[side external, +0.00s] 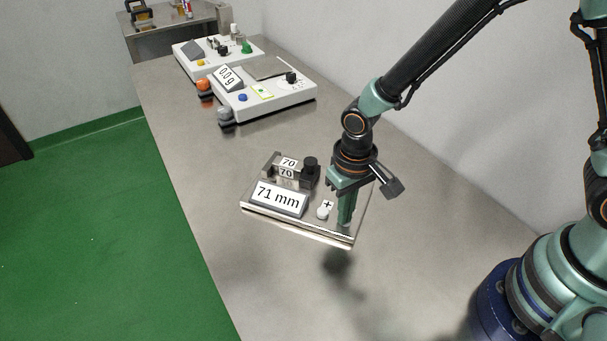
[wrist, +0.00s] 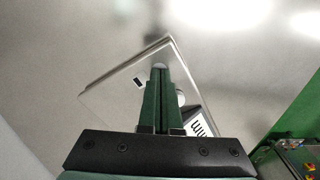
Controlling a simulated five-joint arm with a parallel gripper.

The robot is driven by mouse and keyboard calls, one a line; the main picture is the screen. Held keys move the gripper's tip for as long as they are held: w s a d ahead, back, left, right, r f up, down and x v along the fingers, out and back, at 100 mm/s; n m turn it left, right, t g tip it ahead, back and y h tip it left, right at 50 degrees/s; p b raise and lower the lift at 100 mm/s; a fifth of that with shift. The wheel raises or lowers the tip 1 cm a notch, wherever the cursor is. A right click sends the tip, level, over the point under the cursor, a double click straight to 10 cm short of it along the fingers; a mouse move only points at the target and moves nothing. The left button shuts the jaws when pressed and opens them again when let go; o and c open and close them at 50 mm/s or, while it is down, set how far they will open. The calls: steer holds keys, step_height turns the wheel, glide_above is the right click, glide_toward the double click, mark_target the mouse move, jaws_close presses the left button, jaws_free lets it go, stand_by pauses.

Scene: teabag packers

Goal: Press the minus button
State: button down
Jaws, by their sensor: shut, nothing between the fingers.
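The gauge device (side external: 298,226) is a thin metal plate with a sloped display reading "71 mm" (side external: 279,199). A round white button (side external: 323,212) with a "+" label (side external: 328,204) sits right of the display. My gripper (side external: 345,222) is shut and empty, pointing down over the plate's right end, right of the plus button. The minus button is not seen in the side view, where my fingers cover that area. In the wrist view, my fingertips (wrist: 160,68) lie over a pale round button, partly hidden, near a small dark-marked label (wrist: 138,82). Contact cannot be told.
Blocks marked "70" (side external: 287,172) and a black knob (side external: 310,167) stand behind the display. A white scale (side external: 290,98) reading "0.0 g" and another white device (side external: 190,66) stand farther back. The steel table (side external: 190,140) is clear to the left and in front.

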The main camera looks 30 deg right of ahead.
steer(key=shift+s+d+f, duration=0.2)
steer(key=shift+s+f, duration=0.1)
steer(key=shift+f, duration=0.05)
step_height(320, 180, up, 15)
steer(key=shift+w+a+f, duration=0.15)
steer(key=shift+w+a, duration=0.05)
steer(key=shift+w, duration=0.1)
stand_by(2.6)
steer(key=s+d+r+t, duration=0.2)
steer(key=d+r, duration=0.2)
steer(key=d, duration=0.3)
steer(key=s+d+r+t, duration=0.1)
steer(key=d+r+t, duration=0.2)
steer(key=d+r, duration=0.2)
steer(key=d, duration=0.3)
steer(key=shift+s+d, duration=0.3)
steer(key=shift+s, duration=0.05)
steer(key=shift+f, duration=0.1)
